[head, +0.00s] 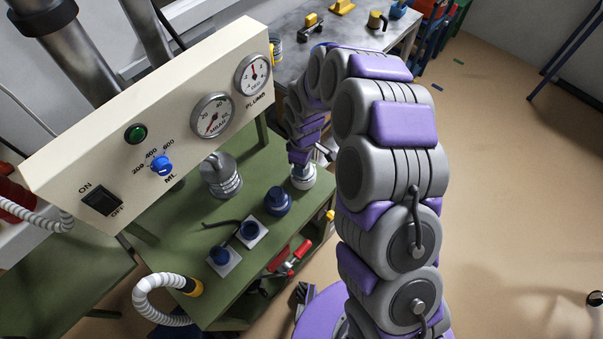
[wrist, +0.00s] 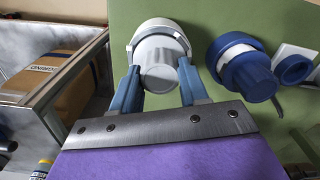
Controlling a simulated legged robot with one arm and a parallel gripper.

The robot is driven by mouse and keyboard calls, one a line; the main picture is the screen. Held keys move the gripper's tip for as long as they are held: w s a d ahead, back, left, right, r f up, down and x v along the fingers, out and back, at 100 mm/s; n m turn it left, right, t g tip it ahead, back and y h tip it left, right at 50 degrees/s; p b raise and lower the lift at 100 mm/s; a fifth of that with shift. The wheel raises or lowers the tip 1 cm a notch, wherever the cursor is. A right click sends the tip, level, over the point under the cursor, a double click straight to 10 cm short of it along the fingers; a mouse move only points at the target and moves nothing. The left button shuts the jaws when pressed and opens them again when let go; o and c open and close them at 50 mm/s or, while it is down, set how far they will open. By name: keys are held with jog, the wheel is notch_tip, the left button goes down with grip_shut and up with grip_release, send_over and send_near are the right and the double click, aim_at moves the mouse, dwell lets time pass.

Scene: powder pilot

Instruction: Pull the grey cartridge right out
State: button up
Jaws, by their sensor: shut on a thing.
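The grey cartridge (wrist: 161,52) is a round, ribbed grey piece with a pale collar over the green bench top. It also shows in the head view (head: 303,179), below the end of my arm. My gripper (wrist: 160,76) has its two blue fingers shut on the sides of the cartridge's narrower grip. The cartridge's underside is hidden, so I cannot tell whether it is seated or raised. In the head view the fingers are too small to make out.
A blue cartridge (wrist: 249,68) stands close to the right of the grey one. Two blue-capped white blocks (head: 223,259) (head: 252,231) and a stacked metal weight (head: 221,176) are on the bench. The gauge panel (head: 150,120) rises behind. A cardboard box (wrist: 58,85) is at left.

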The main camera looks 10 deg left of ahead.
jog(key=shift+w+r, duration=0.1)
jog(key=shift+r, duration=0.05)
jog(key=shift+r, duration=0.1)
jog(key=shift+c, duration=0.4)
dwell(0.6)
jog(key=shift+n+p, duration=0.7)
jog(key=shift+n, duration=0.2)
jog(key=n+p, duration=0.1)
jog(key=n, duration=0.2)
jog(key=shift+r+p, duration=0.5)
jog(key=shift+r, duration=0.25)
